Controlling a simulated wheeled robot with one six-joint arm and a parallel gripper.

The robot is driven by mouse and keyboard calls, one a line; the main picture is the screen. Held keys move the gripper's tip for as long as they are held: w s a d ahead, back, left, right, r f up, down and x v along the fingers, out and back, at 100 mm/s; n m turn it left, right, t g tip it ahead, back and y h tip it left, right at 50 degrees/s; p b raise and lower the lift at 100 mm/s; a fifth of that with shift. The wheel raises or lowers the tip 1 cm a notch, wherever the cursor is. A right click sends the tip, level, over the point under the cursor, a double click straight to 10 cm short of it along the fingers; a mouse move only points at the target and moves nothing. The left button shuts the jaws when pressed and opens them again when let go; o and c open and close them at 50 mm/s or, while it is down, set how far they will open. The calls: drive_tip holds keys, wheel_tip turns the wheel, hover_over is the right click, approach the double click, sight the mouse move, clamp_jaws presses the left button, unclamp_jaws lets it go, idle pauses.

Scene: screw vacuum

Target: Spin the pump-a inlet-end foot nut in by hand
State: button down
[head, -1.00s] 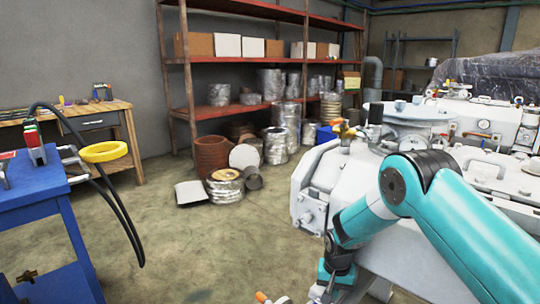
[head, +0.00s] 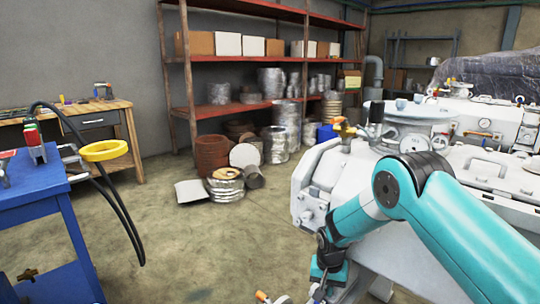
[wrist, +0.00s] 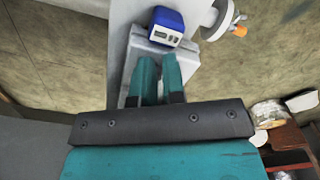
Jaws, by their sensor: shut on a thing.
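The white pump (head: 340,170) stands at the right in the head view, with my teal arm reaching down along its near side. In the wrist view, a pale foot plate (wrist: 150,50) of the pump lies beyond my gripper (wrist: 159,58). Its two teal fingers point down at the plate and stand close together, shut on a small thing. That thing, at the place of the foot nut, is hidden between and behind the fingertips. My fingers do not show clearly in the head view.
A small blue box with a display (wrist: 166,27) sits on the plate just past my fingertips. A white round fitting with an orange tip (wrist: 222,20) juts out to its right. A blue cart (head: 45,220) stands at the left; open floor lies between.

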drive_tip(key=shift+s+a+f, duration=0.2)
drive_tip(key=shift+s+f, duration=0.4)
drive_tip(key=shift+f, duration=0.05)
drive_tip(key=shift+s+a, duration=0.15)
drive_tip(key=r+p, duration=0.5)
drive_tip(key=r, duration=0.1)
drive_tip(key=shift+w+r, duration=0.2)
